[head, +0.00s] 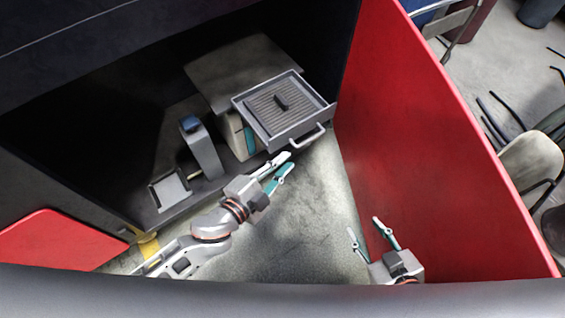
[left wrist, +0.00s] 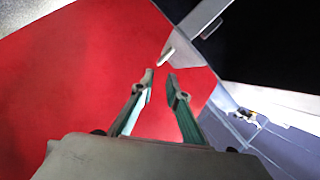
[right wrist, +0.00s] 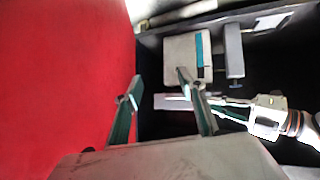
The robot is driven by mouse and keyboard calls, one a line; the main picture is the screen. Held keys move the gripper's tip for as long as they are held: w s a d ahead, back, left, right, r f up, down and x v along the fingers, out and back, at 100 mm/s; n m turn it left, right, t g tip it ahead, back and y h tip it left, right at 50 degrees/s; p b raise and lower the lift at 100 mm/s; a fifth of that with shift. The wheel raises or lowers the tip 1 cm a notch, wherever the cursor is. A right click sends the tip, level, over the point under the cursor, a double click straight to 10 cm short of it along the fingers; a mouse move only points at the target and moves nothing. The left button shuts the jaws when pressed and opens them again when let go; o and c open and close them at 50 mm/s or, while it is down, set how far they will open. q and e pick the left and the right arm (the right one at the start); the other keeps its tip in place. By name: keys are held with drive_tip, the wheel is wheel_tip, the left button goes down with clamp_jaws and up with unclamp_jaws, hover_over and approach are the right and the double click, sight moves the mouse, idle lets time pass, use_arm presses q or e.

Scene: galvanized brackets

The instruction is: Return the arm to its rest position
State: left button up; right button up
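My left gripper (head: 288,163) is in front of and below the handle (head: 308,136) of an open grey drawer (head: 257,131), and looks apart from it in the head view. Its fingers are parted with nothing between them, as the left wrist view (left wrist: 160,78) also shows. My right gripper (head: 365,229) is low at the right, beside the red panel (head: 425,150). Its fingers are spread and empty, also in the right wrist view (right wrist: 160,80). My left arm reaches in from the lower left. Most of my right arm is hidden below the head view.
A dark piece (head: 281,102) lies in the drawer. A grey upright device (head: 201,148) and a small light tray (head: 171,190) stand left of the drawer unit. Another red panel (head: 55,240) is at lower left. Bare floor (head: 300,225) lies between my grippers.

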idle(0.4)
use_arm(q)
drive_tip(key=s+a+r+n+g+y+p, duration=0.1)
drive_tip(key=s+a+n+y+p, duration=0.5)
drive_tip(key=s+a+n+p, duration=0.5)
drive_tip(key=s+a+n, duration=0.3)
drive_tip(key=s+a, duration=0.3)
drive_tip(key=a, duration=0.2)
drive_tip(key=shift+s+r+g+p, duration=0.35)
drive_tip(key=shift+g, duration=0.05)
use_arm(e)
drive_tip(key=shift+m, duration=0.4)
drive_tip(key=r, duration=0.1)
drive_tip(key=s+r, duration=0.1)
drive_tip(key=r, duration=0.3)
drive_tip(key=shift+s+a+r, duration=0.1)
drive_tip(key=shift+s, duration=0.2)
use_arm(q)
drive_tip(key=shift+a, duration=0.1)
use_arm(e)
drive_tip(key=shift+w+r, duration=0.25)
drive_tip(key=shift+r, duration=0.1)
drive_tip(key=shift+s+f, duration=0.1)
drive_tip(key=shift+f, duration=0.15)
